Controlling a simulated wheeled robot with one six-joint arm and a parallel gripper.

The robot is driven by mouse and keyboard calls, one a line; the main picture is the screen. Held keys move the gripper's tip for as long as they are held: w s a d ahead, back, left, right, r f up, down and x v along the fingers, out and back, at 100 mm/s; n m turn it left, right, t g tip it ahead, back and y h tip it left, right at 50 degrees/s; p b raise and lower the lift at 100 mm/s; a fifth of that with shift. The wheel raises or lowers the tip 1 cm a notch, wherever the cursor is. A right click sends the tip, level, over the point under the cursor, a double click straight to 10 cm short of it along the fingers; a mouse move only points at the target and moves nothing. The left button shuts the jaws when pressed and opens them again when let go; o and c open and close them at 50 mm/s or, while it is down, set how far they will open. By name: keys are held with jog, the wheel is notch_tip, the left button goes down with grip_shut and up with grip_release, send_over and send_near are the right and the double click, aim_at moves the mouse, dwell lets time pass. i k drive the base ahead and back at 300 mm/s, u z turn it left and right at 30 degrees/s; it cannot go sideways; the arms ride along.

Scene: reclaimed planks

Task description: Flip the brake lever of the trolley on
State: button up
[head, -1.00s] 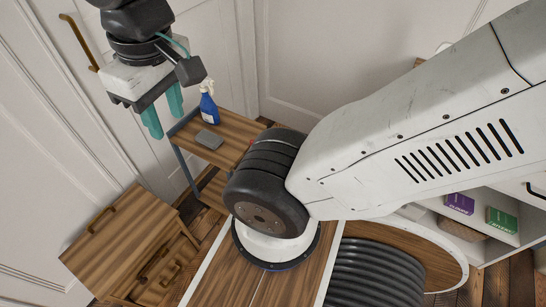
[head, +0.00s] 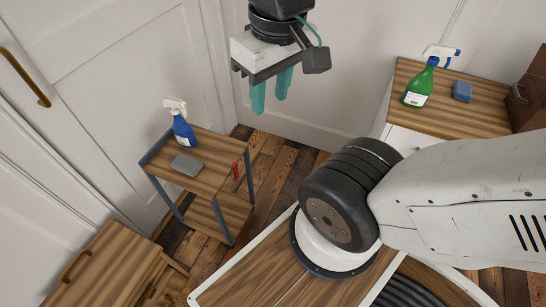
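The trolley (head: 216,175) is a small two-shelf wooden cart with blue-grey metal legs, standing left of centre near the wall. A small red lever (head: 236,171) shows on the right side of its top, near the front right leg; I cannot tell its exact setting. My gripper (head: 270,96), with two teal fingers, hangs in the air above and to the right of the trolley. The fingers point down with a gap between them, and nothing is held.
On the trolley's top stand a blue spray bottle (head: 182,126) and a grey sponge-like block (head: 186,165). A wooden cabinet (head: 100,265) is at lower left. At right, a counter (head: 466,112) holds a green spray bottle (head: 420,84) and a blue sponge (head: 462,91). Floor right of the trolley is clear.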

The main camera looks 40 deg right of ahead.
aim_at(237, 176)
jog(key=z, duration=0.2)
jog(key=i, duration=0.5)
jog(key=u, duration=0.9)
jog(key=k, duration=0.6)
jog(key=z, duration=1.1)
jog(key=i, duration=0.5)
jog(key=u, duration=0.05)
